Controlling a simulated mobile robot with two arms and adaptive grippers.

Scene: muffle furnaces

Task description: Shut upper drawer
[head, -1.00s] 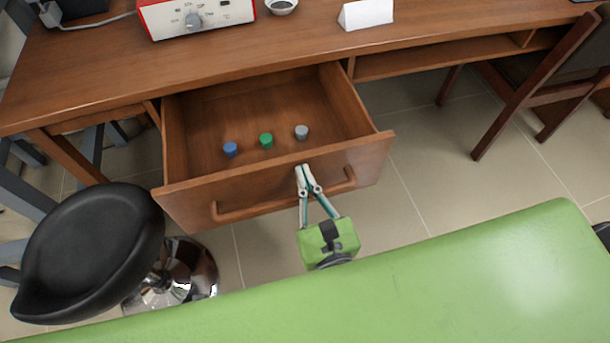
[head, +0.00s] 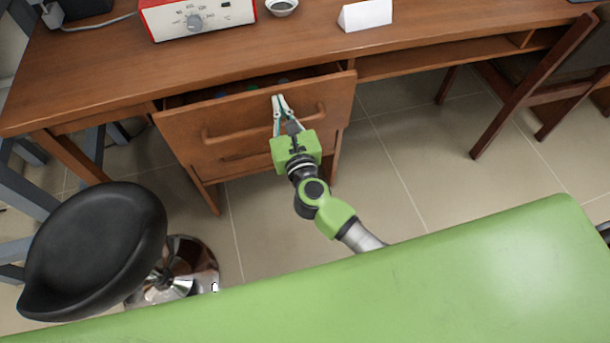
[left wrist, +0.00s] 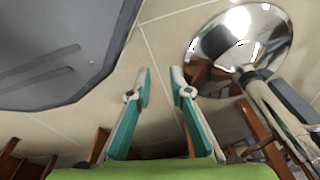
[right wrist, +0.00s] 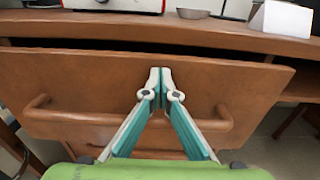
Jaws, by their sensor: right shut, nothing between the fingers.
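The upper drawer (head: 230,127) of the wooden desk is open by a small gap, with a dark slot showing above its front panel. Its front and bar handle also fill the right wrist view (right wrist: 70,75). The tops of the small stoppers inside are barely visible in the gap. My right gripper (head: 279,98) is shut and empty, its fingertips against or very close to the drawer front near the top edge, above the handle (head: 260,127). My left gripper (left wrist: 160,85) is open and empty over the floor; it is not in the head view.
A black stool (head: 95,250) with a chrome base stands at the left. The desktop (head: 110,70) holds a red and white device (head: 198,17), a small bowl (head: 281,7) and a white card (head: 365,15). A wooden chair (head: 540,85) stands at the right.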

